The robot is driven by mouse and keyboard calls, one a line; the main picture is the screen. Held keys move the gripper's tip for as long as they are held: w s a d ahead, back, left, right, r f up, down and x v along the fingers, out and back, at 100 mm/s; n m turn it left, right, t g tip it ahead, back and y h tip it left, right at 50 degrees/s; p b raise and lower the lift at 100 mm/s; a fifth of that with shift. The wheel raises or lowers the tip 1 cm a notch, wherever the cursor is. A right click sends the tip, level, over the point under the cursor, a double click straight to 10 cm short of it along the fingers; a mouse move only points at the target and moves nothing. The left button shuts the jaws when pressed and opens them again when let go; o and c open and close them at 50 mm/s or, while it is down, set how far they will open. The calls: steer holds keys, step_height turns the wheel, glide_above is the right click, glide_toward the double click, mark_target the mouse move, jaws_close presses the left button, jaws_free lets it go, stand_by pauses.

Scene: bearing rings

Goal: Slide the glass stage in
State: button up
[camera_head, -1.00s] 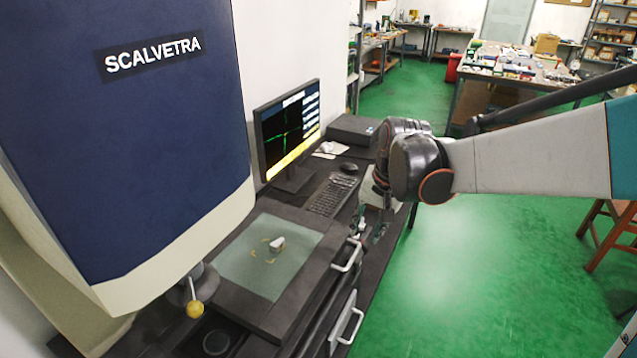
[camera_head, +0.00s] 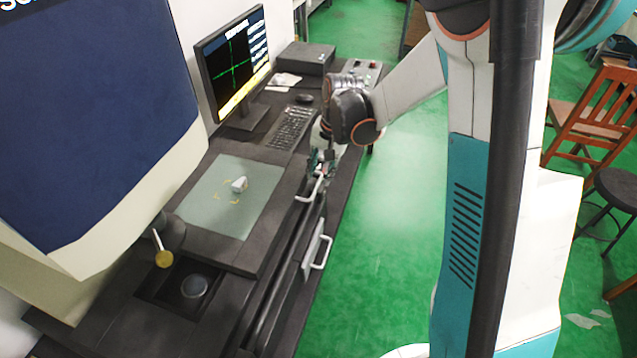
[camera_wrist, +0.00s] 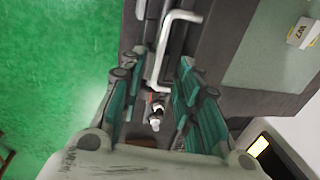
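The glass stage (camera_head: 215,205) is a grey-green plate in a dark frame, lying left of my gripper in the head view. A small whitish part (camera_head: 239,184) sits on it near yellow corner marks. A white bar handle (camera_head: 310,190) is on the stage's front side. My gripper (camera_head: 320,162) is at the handle's far end. In the wrist view my gripper (camera_wrist: 161,62) has its teal fingers apart, with the handle (camera_wrist: 157,65) between or just beyond them; contact cannot be told.
A second white handle (camera_head: 322,252) is lower on the cabinet front. A keyboard (camera_head: 291,128) and monitor (camera_head: 235,70) stand behind.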

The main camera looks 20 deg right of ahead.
mark_target(317, 185)
steer(key=shift+w+a+f+b, duration=0.15)
steer(key=shift+f+b, duration=0.05)
steer(key=shift+f, duration=0.95)
steer(key=shift+w+a+f+b, duration=0.1)
steer(key=shift+a+f+b, duration=0.1)
steer(key=shift+f, duration=0.95)
jaws_close()
